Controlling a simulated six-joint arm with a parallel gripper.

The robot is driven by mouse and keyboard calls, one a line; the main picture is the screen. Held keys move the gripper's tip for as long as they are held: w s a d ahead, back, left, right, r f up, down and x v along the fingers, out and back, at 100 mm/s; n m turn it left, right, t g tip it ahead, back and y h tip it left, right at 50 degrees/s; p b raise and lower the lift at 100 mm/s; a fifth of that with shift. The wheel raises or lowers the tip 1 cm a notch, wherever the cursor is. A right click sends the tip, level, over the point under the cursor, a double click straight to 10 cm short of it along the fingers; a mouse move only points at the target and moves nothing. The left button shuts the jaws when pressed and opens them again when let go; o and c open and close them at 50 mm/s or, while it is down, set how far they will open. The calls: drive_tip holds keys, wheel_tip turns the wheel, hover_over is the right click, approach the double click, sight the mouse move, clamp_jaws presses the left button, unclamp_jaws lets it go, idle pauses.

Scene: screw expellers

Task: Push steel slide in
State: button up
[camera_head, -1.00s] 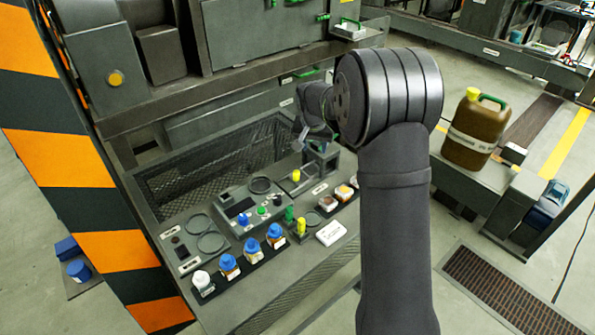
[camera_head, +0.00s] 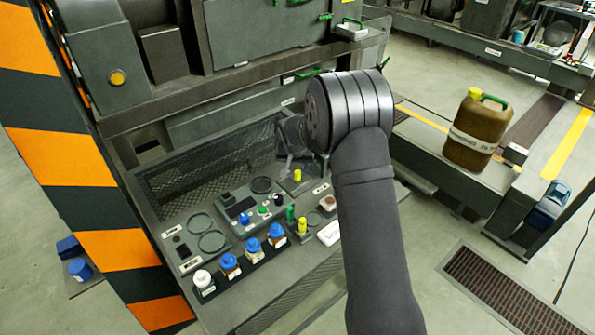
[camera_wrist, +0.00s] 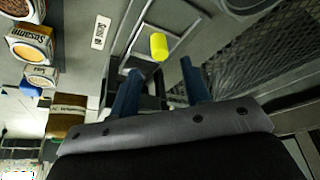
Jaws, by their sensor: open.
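A small yellow knob (camera_head: 297,175) stands on a dark fixture at the back right of the bench in the head view. In the wrist view the yellow knob (camera_wrist: 159,46) sits beside pale metal rails (camera_wrist: 135,36); these look like the steel slide, but its exact outline is unclear. My gripper (camera_wrist: 160,88) has its two blue fingers spread with nothing gripped between them. The knob lies just beyond the fingertips, apart from them. In the head view my gripper (camera_head: 283,160) is small and blurred, just left of the knob.
Blue-capped bottles (camera_head: 253,249) stand in a row at the bench front. A control panel (camera_head: 248,206) lies left of the knob. A mesh screen (camera_head: 190,180) rises behind it. In the wrist view labelled jars (camera_wrist: 30,42) stand at left.

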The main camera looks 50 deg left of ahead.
sight(298, 172)
drive_tip(key=shift+x, duration=2.6)
drive_tip(key=shift+c, duration=0.4)
